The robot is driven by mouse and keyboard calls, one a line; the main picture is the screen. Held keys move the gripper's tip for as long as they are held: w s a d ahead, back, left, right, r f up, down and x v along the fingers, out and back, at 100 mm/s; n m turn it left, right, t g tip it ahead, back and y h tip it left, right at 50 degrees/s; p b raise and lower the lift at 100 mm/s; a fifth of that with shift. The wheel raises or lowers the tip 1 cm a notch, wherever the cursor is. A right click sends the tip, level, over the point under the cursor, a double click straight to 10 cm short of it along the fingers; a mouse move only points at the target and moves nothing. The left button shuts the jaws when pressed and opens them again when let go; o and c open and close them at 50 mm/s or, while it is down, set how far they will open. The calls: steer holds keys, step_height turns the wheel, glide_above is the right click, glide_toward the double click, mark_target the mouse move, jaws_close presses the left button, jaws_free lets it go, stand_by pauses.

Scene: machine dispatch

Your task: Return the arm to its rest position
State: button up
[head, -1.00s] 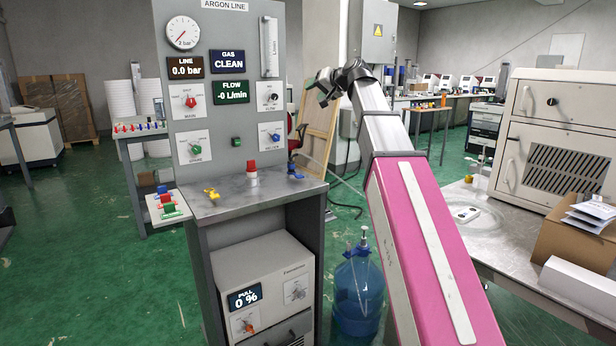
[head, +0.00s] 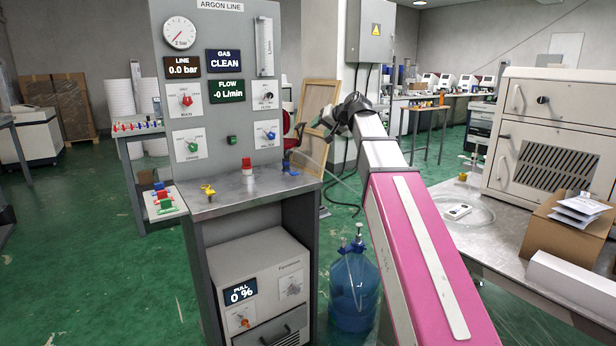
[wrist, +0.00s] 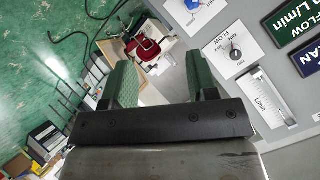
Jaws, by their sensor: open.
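My arm, with a pink and white link, reaches up and away in the head view. My gripper (head: 330,116) is at its far end, to the right of the argon line panel (head: 222,120) and apart from it. In the wrist view my gripper (wrist: 158,78) shows two green-lined fingers spread apart with nothing between them. The panel's flow dial (wrist: 236,52) and the tube flow meter (wrist: 268,100) stand to the right of the fingers there. Beyond the fingers is a red item (wrist: 144,46), partly hidden.
The panel's grey bench (head: 225,198) carries small yellow, red and blue valves. A blue water bottle (head: 354,290) stands on the floor beside my arm. At right a worktop (head: 480,225) holds a cardboard box (head: 560,228) and a beige cabinet (head: 555,140). Green floor is open at left.

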steer(key=s+d+f+g+h, duration=0.1)
steer(key=s+d+f, duration=0.15)
steer(key=f, duration=0.75)
steer(key=s+d+f+g+h, duration=0.2)
steer(key=s+f, duration=0.1)
steer(key=f, duration=0.7)
steer(key=s+d+f+g+h, duration=0.1)
steer(key=s+d+f, duration=0.1)
steer(key=f, duration=0.8)
steer(key=s+d+f+g+h, duration=0.2)
steer(key=s+d+f, duration=0.1)
steer(key=s+f, duration=0.6)
steer(key=s+d+f+g+h, duration=0.2)
steer(key=s+d+f, duration=0.2)
steer(key=s+f, duration=0.6)
step_height(320, 180, down, 4)
steer(key=shift+s+d+f+g, duration=0.1)
steer(key=shift+s+d+g, duration=0.2)
steer(key=shift+g, duration=0.1)
